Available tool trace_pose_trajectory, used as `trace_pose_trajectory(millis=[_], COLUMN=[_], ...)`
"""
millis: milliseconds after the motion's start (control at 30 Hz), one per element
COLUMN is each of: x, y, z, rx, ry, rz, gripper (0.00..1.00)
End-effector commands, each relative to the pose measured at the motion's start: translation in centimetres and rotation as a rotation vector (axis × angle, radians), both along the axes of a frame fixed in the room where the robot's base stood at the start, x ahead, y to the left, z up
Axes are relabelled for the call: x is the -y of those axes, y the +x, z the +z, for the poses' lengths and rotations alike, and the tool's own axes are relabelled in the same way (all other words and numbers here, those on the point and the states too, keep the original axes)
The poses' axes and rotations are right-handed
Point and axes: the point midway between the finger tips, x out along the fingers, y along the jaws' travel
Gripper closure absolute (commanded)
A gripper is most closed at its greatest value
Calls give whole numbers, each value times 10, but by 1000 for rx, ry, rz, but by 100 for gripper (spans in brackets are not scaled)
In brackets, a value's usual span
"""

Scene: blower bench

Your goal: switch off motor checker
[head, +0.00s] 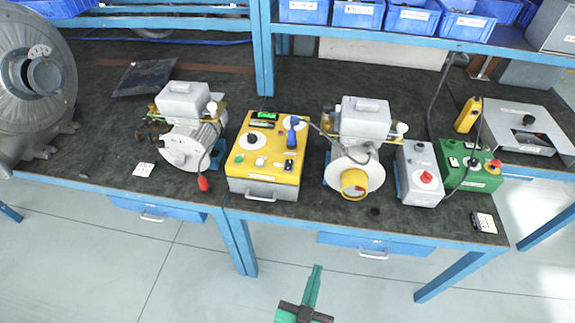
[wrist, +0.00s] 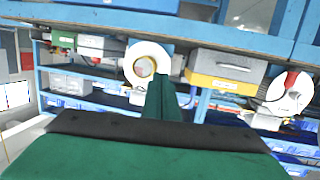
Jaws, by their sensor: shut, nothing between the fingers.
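A yellow-topped box (head: 272,147) with a grey front and handle stands near the bench's front edge; I take it as the motor checker, though its label is too small to read. Its top carries a green-lit display (head: 264,115), dials, a green button and a small black switch (head: 289,165). A blue-handled item rests at its right side. The box also shows in the wrist view (wrist: 226,66), which appears upside down. My gripper (head: 317,269) is shut and empty, in front of and below the bench edge. Its green fingers (wrist: 163,92) fill the wrist view's middle.
Two motors (head: 190,135) (head: 361,135) flank the yellow box. A grey box with a red button (head: 420,172) and a green control box (head: 470,168) stand at right. A large grey blower (head: 35,85) stands far left. Shelf bins (head: 412,20) are behind. Floor before the bench is clear.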

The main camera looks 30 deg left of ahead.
Motion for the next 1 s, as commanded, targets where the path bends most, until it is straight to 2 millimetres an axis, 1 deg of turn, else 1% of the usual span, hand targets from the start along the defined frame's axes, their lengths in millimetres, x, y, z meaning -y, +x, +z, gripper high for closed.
trace_pose_trajectory(millis=[33, 200, 367, 500, 700, 800, 900, 1000], x=[-10, -41, -73, -102, -144, -162, -177, -187], y=[12, 44, 71, 92, 117, 126, 132, 135], z=[5, 17, 33, 51, 81, 96, 108, 117], rx=[10, 22, 32, 42, 56, 60, 63, 65], ry=[1, 1, 4, 9, 22, 28, 36, 40], rz=[16, 52, 81, 102, 126, 134, 139, 142], gripper=[100, 100, 100, 100, 100, 100, 100, 100])
